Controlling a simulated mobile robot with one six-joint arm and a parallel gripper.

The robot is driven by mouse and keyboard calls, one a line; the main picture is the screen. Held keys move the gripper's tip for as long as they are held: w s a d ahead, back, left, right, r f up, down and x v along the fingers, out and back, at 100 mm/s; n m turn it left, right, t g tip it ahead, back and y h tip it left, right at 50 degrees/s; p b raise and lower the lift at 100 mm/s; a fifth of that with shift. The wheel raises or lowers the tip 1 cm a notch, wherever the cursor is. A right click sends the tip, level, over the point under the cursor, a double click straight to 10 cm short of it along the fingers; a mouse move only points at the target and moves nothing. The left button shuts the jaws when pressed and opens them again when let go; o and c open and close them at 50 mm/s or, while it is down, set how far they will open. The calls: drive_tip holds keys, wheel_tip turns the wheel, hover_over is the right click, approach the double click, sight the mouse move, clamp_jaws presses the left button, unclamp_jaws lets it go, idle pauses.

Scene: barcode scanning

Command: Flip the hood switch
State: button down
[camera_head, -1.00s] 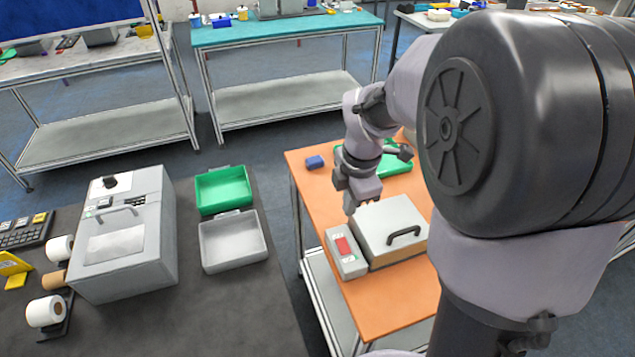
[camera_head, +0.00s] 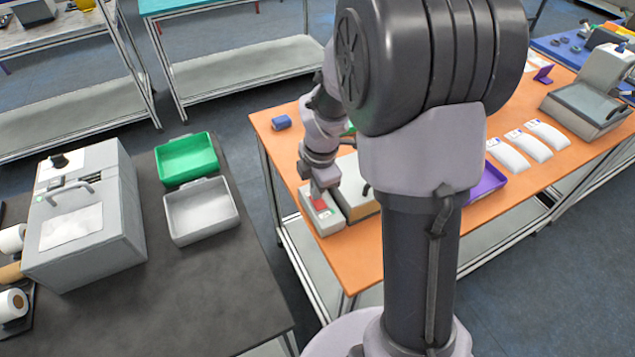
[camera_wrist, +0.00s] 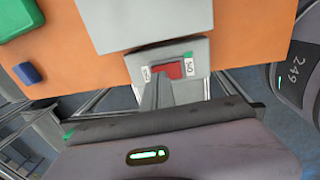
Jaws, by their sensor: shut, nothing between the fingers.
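The switch is a red rocker (camera_wrist: 178,70) on a pale grey control box, with small white labels on both sides in the wrist view. In the head view the control box (camera_head: 327,217) sits on the orange table, and the red patch shows beside my fingers. The grey hood body (camera_wrist: 150,20) adjoins it; in the head view the hood (camera_head: 352,203) is largely hidden behind my arm. My gripper (camera_wrist: 157,84) is shut and empty, its fingertips at the lower left edge of the red rocker. It also shows over the control box in the head view (camera_head: 321,192). I cannot tell whether it touches.
The orange table (camera_head: 362,262) also holds a small blue block (camera_head: 281,122), a purple tray (camera_head: 486,184) and several white items. On the dark table at left are a grey machine (camera_head: 85,215), a green tray (camera_head: 187,158) and a light grey tray (camera_head: 201,211).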

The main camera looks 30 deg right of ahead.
drive_tip(key=shift+f, duration=0.4)
drive_tip(key=shift+r+p, duration=0.15)
drive_tip(key=shift+p, duration=0.35)
drive_tip(key=shift+w+a+g+p, duration=0.1)
drive_tip(key=shift+g+p, duration=0.3)
drive_tip(key=shift+p, duration=0.6)
drive_tip(key=shift+w+f+b, duration=0.1)
drive_tip(key=shift+f+b, duration=0.3)
drive_tip(key=shift+b, duration=0.2)
drive_tip(key=shift+s+r, duration=0.1)
drive_tip(key=shift+s, duration=0.8)
